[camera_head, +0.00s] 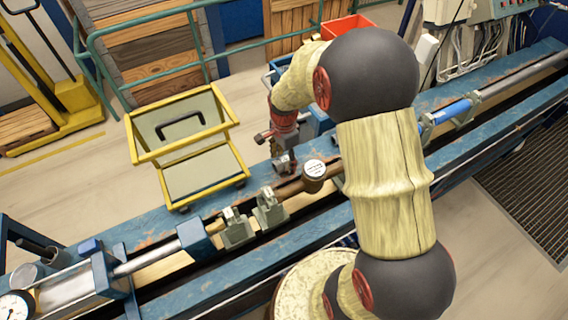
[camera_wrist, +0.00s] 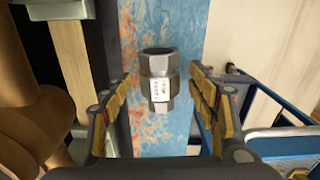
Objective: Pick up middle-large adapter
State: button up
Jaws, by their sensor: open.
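A grey metal adapter (camera_wrist: 157,75) with hex sections and a small white label stands on the worn blue bench surface in the wrist view. Its open round end faces the camera. My gripper (camera_wrist: 160,95) is open, with one padded finger on each side of the adapter. There is a visible gap on both sides. In the head view, a small grey fitting (camera_head: 284,163), apparently this adapter, sits on the blue bench rail just below my gripper (camera_head: 279,144). My arm covers part of the bench there. I cannot compare its size with other adapters.
A brown meter (camera_head: 314,170) with a white dial sits in the bench line close by, beside grey clamps (camera_head: 268,210). A yellow-framed cart (camera_head: 190,182) stands behind the bench. A blue wire basket (camera_wrist: 285,140) is close to the right finger.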

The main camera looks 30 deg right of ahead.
jog(key=shift+c, duration=0.9)
jog(key=c, duration=1.4)
jog(key=shift+o, duration=0.2)
jog(key=shift+r, duration=0.1)
